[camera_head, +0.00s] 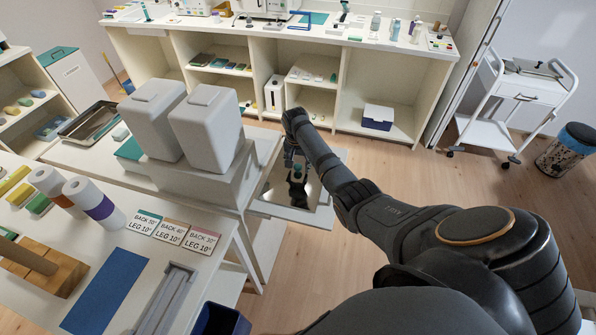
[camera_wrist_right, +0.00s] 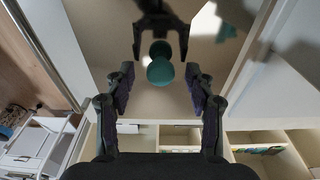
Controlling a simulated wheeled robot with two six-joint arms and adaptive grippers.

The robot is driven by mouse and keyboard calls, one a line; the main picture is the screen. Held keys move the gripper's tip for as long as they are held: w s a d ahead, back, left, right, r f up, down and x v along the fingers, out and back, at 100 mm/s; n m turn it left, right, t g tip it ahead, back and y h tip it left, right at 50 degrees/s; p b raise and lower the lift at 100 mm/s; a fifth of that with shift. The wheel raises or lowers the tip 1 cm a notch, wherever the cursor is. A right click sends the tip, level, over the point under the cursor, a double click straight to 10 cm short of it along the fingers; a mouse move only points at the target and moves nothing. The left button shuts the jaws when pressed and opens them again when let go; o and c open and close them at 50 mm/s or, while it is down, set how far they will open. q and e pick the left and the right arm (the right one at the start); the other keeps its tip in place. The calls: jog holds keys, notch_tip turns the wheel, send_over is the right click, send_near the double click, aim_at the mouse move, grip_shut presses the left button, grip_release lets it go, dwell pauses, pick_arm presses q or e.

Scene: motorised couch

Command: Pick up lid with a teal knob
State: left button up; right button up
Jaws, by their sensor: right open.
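The lid (camera_head: 278,190) is a flat mirror-like panel on the low white surface beside the side counter. Its round teal knob (camera_head: 297,172) stands up from it. In the right wrist view the knob (camera_wrist_right: 160,70) appears centred between my fingertips, and the shiny lid (camera_wrist_right: 110,50) reflects the knob and my gripper. My right gripper (camera_wrist_right: 160,78) is open, with a finger on each side of the knob in the picture and no visible contact. In the head view the right gripper (camera_head: 293,158) is small and partly hidden by my arm. My left gripper is not in view.
Two grey-white containers (camera_head: 207,125) stand on the raised block left of the lid. The near table holds label cards (camera_head: 187,232), a blue mat (camera_head: 105,292) and rolls. A long shelf counter (camera_head: 345,42) runs behind. Open floor lies right, with a white trolley (camera_head: 515,95).

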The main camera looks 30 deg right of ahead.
jog(key=shift+f, duration=0.25)
jog(key=shift+r, duration=0.1)
grip_shut()
